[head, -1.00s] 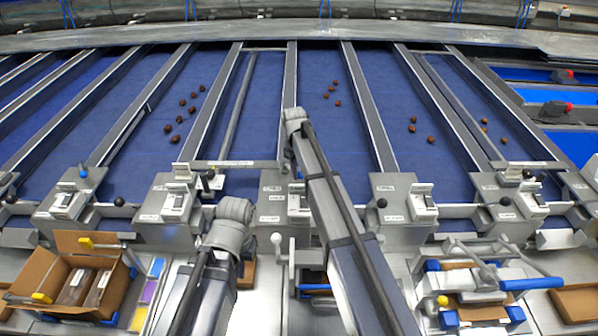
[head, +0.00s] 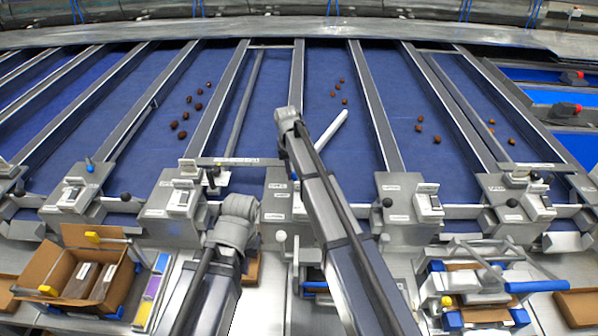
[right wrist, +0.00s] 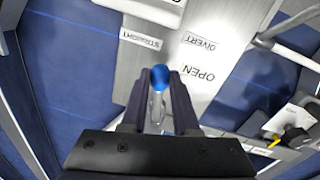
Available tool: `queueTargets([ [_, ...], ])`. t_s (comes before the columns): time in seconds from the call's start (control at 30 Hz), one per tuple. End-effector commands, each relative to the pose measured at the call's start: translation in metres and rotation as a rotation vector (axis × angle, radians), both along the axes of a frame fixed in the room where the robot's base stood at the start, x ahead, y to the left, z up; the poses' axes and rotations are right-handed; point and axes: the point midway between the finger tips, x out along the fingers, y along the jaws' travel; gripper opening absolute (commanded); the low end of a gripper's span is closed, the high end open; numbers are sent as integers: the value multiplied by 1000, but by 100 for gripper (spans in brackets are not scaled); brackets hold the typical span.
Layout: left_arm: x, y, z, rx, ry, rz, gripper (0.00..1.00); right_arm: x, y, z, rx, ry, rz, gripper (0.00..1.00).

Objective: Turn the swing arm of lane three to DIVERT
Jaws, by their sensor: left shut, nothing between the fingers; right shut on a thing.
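My right gripper (right wrist: 160,88) is shut on a blue knob (right wrist: 160,76) on a short metal lever in the right wrist view. The plate (right wrist: 238,40) by it bears the words STRAIGHT, DIVERT and OPEN. In the head view my right gripper (head: 288,122) reaches the middle control box (head: 277,207), and my arm hides the knob. A pale swing arm (head: 333,130) slants into the blue lane just right of that box; its near end is hidden. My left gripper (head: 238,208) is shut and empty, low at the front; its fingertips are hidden.
Dates lie in loose groups on the blue lanes, some (head: 338,92) beyond the swing arm. Neighbouring control boxes (head: 405,210) with black knobs (head: 387,202) stand either side. An open carton (head: 35,268) stands at front left; a blue-handled fixture (head: 435,290) stands at front right.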

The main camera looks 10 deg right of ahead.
Motion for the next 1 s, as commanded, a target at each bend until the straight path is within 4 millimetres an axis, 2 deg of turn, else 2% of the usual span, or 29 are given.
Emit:
queueTargets([
  [0.4, 0, 0, 0, 0, 0, 0, 0, 2, 17, 0, 1, 0, -194, 0],
  [0.97, 0, 0, 0, 0, 0, 0, 0, 3, 20, 0, 2, 0, -227, 0],
  [1.0, 0, 0, 0, 0, 0, 0, 0, 3, 20, 0, 2, 0, -227, 30],
])
